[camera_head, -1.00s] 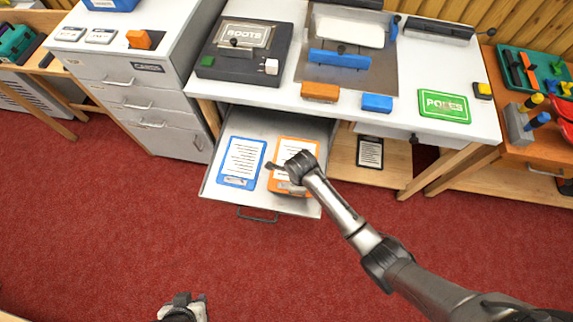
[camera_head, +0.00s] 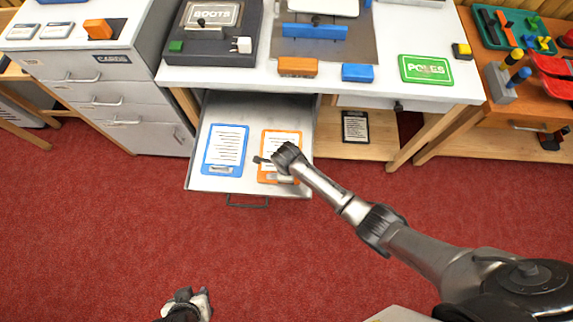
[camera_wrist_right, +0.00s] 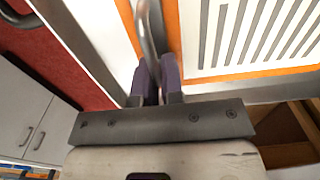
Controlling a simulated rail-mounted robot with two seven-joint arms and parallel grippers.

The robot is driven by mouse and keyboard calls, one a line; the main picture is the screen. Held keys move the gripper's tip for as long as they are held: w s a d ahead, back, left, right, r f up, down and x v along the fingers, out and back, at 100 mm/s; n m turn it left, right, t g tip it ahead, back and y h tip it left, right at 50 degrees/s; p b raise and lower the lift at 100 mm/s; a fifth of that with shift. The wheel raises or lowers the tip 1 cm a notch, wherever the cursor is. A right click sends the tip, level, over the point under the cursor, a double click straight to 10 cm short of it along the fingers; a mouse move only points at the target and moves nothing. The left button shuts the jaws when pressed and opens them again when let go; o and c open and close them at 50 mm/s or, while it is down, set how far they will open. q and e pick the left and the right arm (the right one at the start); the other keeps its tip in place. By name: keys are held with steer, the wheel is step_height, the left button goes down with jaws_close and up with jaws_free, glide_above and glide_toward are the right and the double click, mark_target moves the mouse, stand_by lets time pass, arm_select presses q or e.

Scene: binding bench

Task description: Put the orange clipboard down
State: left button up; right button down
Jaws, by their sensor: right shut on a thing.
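The orange clipboard (camera_head: 268,142) with its lined sheet is over the pulled-out grey drawer (camera_head: 232,101), right of a blue clipboard (camera_head: 223,148). I cannot tell whether it rests on the drawer floor. My right arm reaches over it and its wrist hides part of it. In the right wrist view, my right gripper (camera_wrist_right: 158,84) has its purple fingers shut on the clipboard's grey metal clip (camera_wrist_right: 150,32). The orange board edge and sheet (camera_wrist_right: 250,35) show beside it. My left gripper (camera_head: 189,304) is at the bottom edge, far from the clipboards and partly cut off; its opening is unclear.
The white bench (camera_head: 385,91) above the drawer carries an orange block (camera_head: 298,67), a blue block (camera_head: 357,73) and a green POLES sign (camera_head: 426,69). A dark clipboard (camera_head: 355,128) lies on the lower shelf. Red carpet in front is clear.

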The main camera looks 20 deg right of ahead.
steer(key=shift+f, duration=0.1)
steer(key=c, duration=1.3)
jaws_free()
steer(key=shift+f, duration=0.1)
steer(key=shift+o, duration=0.2)
steer(key=shift+r, duration=0.4)
step_height(320, 180, up, 11)
steer(key=p, duration=0.3)
steer(key=shift+f+p, duration=0.2)
steer(key=shift+p, duration=0.2)
steer(key=shift+r, duration=0.5)
